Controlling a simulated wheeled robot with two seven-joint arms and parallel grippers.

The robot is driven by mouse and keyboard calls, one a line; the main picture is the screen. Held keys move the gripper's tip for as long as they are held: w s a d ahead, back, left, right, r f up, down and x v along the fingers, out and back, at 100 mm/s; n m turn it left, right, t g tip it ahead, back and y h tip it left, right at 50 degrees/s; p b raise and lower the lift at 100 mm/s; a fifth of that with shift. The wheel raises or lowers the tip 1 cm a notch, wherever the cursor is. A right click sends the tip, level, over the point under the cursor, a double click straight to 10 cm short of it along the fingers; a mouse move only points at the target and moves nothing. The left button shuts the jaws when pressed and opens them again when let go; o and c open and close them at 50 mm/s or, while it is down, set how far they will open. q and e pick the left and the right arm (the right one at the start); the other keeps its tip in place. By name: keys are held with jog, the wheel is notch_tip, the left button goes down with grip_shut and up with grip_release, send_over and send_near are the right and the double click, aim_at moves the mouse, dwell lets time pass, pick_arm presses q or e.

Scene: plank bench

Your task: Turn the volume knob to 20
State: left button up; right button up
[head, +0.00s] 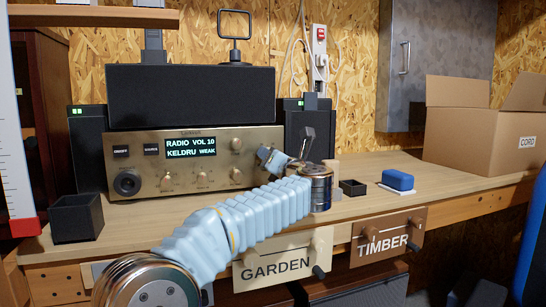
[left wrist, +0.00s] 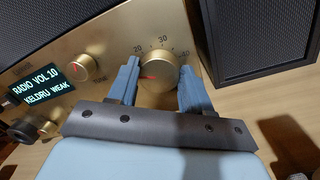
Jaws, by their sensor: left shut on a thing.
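The gold radio (head: 200,190) stands on the bench, and its display (head: 193,146) reads RADIO VOL 10, KELDRU WEAK. The round gold volume knob (left wrist: 160,72) shows in the left wrist view, with 20, 30 and 40 printed around it. Its red pointer mark faces left in that view, below the 20. My left gripper (head: 266,156) is at the right end of the radio's front. Its two blue fingers are shut on the volume knob, one on each side, and hide it in the head view. My right gripper is not in view.
Smaller knobs (head: 201,180) sit left of my gripper on the same panel. A dark speaker (left wrist: 258,40) stands right of the radio. A small black box (head: 353,187), a blue sponge-like block (head: 398,180) and a cardboard box (head: 480,125) are further right. A black bin (head: 77,218) stands at left.

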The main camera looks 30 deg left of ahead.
pick_arm(q)
jog(key=m+p, duration=0.2)
jog(key=m, duration=0.3)
jog(key=shift+m+t, duration=0.3)
jog(key=shift+m, duration=0.1)
jog(key=shift+f+m+h+p, duration=0.1)
jog(key=shift+m+h+p, duration=0.4)
jog(key=shift+m, duration=1)
jog(key=o, duration=1)
jog(key=shift+o, duration=0.2)
jog(key=b+v, duration=0.1)
jog(key=v, duration=0.3)
jog(key=b+v, duration=0.1)
jog(key=v, duration=0.9)
jog(key=shift+w+f+b, duration=0.1)
jog(key=shift+f+b, duration=0.15)
jog(key=shift+b, duration=0.15)
jog(key=shift+d, duration=0.1)
